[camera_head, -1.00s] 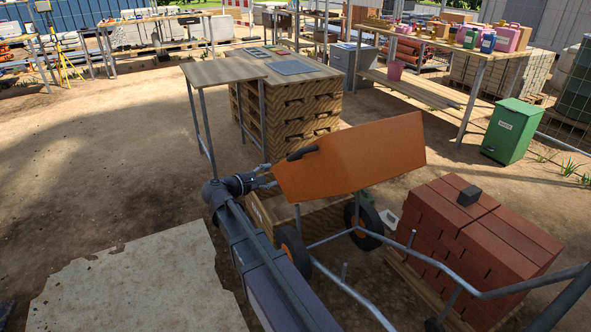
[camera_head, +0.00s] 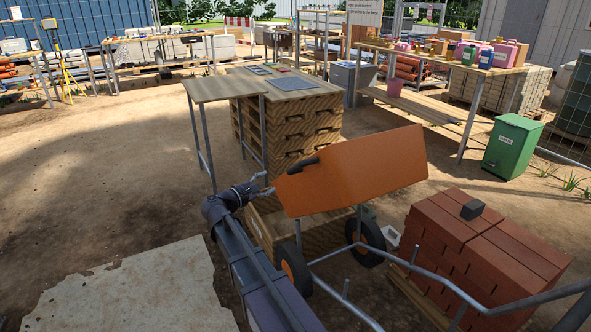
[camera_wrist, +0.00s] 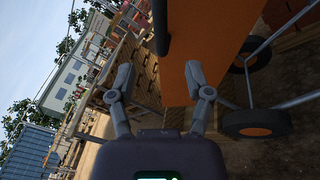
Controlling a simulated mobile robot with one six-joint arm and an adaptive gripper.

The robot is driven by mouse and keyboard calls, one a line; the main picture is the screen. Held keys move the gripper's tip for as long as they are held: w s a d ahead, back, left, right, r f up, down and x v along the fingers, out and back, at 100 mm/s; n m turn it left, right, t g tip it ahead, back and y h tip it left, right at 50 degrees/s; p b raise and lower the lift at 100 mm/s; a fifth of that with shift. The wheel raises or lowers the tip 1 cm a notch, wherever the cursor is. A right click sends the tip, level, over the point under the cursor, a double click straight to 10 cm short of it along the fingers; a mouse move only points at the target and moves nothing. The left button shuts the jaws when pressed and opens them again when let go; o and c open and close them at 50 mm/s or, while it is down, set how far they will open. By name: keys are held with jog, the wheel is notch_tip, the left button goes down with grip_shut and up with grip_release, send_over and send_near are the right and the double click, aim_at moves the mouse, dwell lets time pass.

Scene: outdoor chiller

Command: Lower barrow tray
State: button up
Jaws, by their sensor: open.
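The orange barrow tray (camera_head: 365,170) is tipped up above the barrow's grey tube frame, beside the stacked pallets. A black handle (camera_head: 303,166) sits on its upper left edge. My gripper (camera_head: 264,187) is at the tray's left end, just below the handle, with its fingers apart. In the wrist view the open fingers (camera_wrist: 159,84) point at the tray (camera_wrist: 205,45), whose orange side fills the middle right. The black handle (camera_wrist: 160,28) is ahead and slightly above the gap between the fingers. I cannot tell whether a finger touches the tray edge. Nothing is held.
The barrow's black wheels with orange hubs (camera_head: 295,275) stand beside my arm. A pallet of red bricks (camera_head: 480,255) is on the right. A wooden pallet stack (camera_head: 300,125) stands behind the tray. A pale slab (camera_head: 130,290) lies at lower left; dirt ground at left is open.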

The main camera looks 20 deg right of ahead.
aim_at(293, 170)
jog(key=x, duration=1.2)
jog(key=shift+w+d, duration=0.1)
jog(key=shift+d, duration=0.2)
jog(key=shift+c, duration=0.3)
grip_shut()
